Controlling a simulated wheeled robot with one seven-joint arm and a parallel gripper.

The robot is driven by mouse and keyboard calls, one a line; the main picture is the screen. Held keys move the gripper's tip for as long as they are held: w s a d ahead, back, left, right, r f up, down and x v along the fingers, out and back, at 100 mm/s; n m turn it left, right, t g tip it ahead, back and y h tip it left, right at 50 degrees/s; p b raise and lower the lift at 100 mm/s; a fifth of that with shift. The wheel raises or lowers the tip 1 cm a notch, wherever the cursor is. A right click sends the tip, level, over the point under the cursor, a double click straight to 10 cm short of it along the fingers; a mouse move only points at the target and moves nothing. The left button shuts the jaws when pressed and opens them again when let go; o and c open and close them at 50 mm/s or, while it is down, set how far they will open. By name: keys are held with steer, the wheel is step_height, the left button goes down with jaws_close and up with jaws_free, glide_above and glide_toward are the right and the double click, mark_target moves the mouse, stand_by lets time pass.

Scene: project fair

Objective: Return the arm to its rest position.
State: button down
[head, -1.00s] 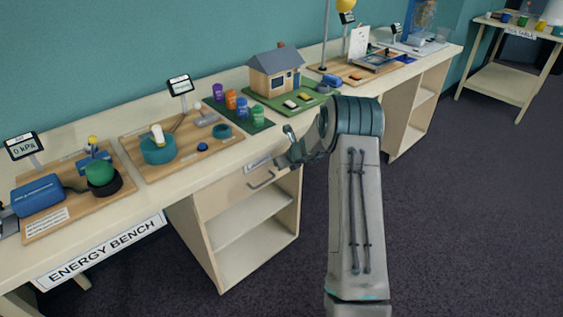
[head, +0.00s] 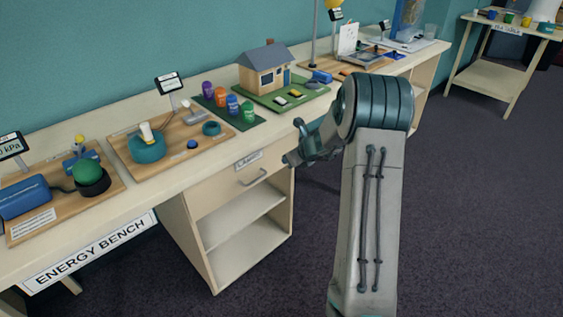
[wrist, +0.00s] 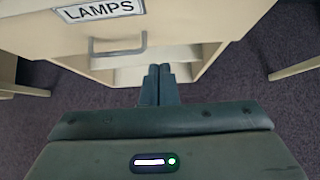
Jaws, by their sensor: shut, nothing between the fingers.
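My gripper (head: 292,160) is in front of the drawer unit under the bench, to the right of the drawer handle in the head view. In the wrist view my gripper (wrist: 159,70) has its two fingers together, with nothing between them. The drawer (head: 232,190) labelled LAMPS looks shut, and its handle (head: 254,178) shows also in the wrist view (wrist: 117,50). My gripper looks apart from the handle. My arm is bent, with its forearm raised in the right half of the head view.
Open shelves (head: 240,222) lie below the drawer. A side table (head: 500,70) stands at the far right. The dark floor (head: 470,220) at right is clear.

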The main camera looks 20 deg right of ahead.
steer(key=shift+v, duration=1.7)
steer(key=s+a+r+n+g+p, duration=0.3)
steer(key=s+a+r+n+p, duration=0.1)
steer(key=s+a+r+n, duration=1)
steer(key=s+r+n+g+h+p, duration=0.1)
steer(key=s+r+n+h, duration=0.1)
steer(key=s+n, duration=0.6)
steer(key=s+r+n+g+h+p, duration=0.1)
steer(key=s+r+n+p, duration=0.1)
steer(key=s+n, duration=0.6)
steer(key=s+r, duration=0.1)
steer(key=s, duration=0.4)
steer(key=shift+s+n+h, duration=0.15)
steer(key=shift+n+h, duration=0.25)
